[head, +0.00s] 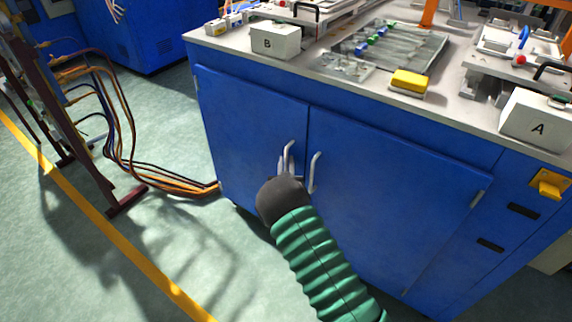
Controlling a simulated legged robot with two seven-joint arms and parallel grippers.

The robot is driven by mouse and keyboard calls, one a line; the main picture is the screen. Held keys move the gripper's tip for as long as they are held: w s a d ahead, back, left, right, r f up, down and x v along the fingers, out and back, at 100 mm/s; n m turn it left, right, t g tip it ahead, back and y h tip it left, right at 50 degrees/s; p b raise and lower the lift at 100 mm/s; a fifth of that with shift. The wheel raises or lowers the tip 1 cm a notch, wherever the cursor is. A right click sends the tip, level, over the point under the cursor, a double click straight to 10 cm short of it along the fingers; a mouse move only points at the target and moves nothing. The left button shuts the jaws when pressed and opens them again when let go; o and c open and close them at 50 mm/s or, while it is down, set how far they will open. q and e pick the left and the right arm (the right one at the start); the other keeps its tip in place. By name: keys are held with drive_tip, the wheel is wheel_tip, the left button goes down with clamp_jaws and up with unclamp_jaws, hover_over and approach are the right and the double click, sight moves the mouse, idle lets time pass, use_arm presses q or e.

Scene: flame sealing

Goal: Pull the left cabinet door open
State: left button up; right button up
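The blue left cabinet door (250,120) is closed, flush with the cabinet front. Its silver handle (291,147) stands upright near the door's right edge. My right gripper (284,163) is at the lower part of this handle, with its dark wrist just below and a green ribbed sleeve behind. The fingers are small and overlap the handle in the picture, so I cannot tell whether they grip it or only sit beside it. My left gripper is out of view.
The closed right door (400,190) has its own handle (315,172) close to the right of my gripper. The worktop (440,103) carries boxes marked B (276,40) and A (536,119) and a yellow block (409,82). Cables (175,184) lie on the floor at left.

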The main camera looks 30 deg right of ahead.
clamp_jaws()
idle(1.3)
